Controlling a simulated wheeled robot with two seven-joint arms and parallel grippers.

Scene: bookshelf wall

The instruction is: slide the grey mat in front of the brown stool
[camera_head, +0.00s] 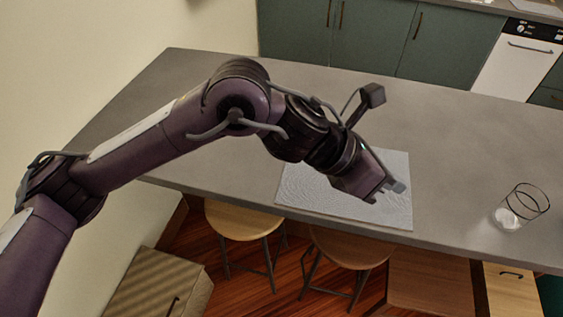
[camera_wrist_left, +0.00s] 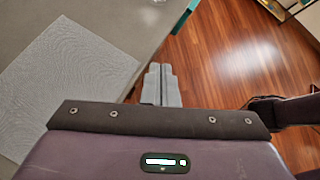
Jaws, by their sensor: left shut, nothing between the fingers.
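The grey mat (camera_head: 305,190) lies flat on the counter (camera_head: 470,160), its near side along the counter's front edge. It also shows at the left of the left wrist view (camera_wrist_left: 60,85). The brown stool (camera_head: 350,248) stands below that edge, partly hidden under the counter; the mat lies above it and reaches further left, towards the light wood stool (camera_head: 240,222). My left gripper (camera_head: 385,193) is shut and empty, over the mat's right part in the head view; whether it touches the mat is unclear. Its closed fingers show in the left wrist view (camera_wrist_left: 161,85). My right gripper is out of view.
A clear glass (camera_head: 521,207) stands on the counter to the right, near the front edge. A wooden cabinet (camera_head: 430,280) is below the counter, right of the brown stool. The counter behind and between mat and glass is clear.

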